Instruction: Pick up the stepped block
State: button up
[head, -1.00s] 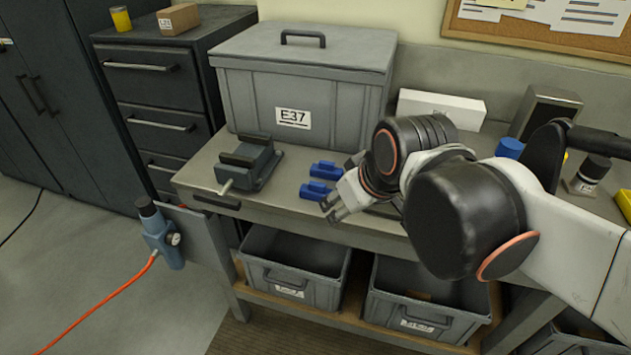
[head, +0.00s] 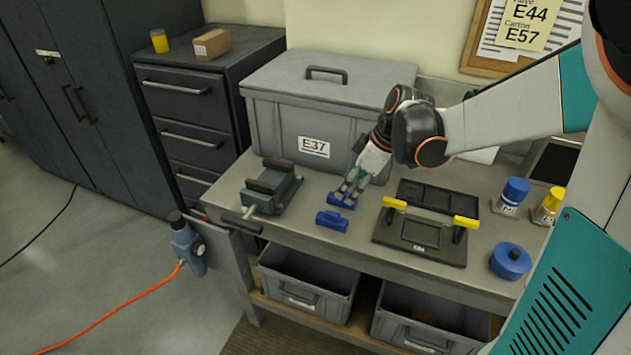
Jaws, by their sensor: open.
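Two small blue blocks lie on the workbench, between the vise and a black plate. The far blue block (head: 340,202) and the near blue block (head: 331,221) look alike, both with a raised part; I cannot tell for sure which is the stepped block. My gripper (head: 348,192) points down with its fingers open at the far blue block. The fingers partly cover that block, and I cannot tell whether they touch it. The near block is clear of the gripper.
A grey vise (head: 271,188) stands left of the blocks. A large grey bin marked E37 (head: 285,115) stands behind. The black plate (head: 450,255) with yellow-topped clamps (head: 466,222) lies right. A blue round piece (head: 510,261) sits farther right. Bare bench lies in front.

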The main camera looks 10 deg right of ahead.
aim_at(333, 213)
jog(key=b+x, duration=0.2)
jog(key=x, duration=0.7)
jog(key=shift+d+f, duration=0.1)
jog(key=shift+f, duration=0.05)
jog(key=shift+b+x, duration=1.1)
jog(key=shift+x, duration=1.45)
jog(key=shift+d, duration=0.15)
jog(key=c, duration=1.1)
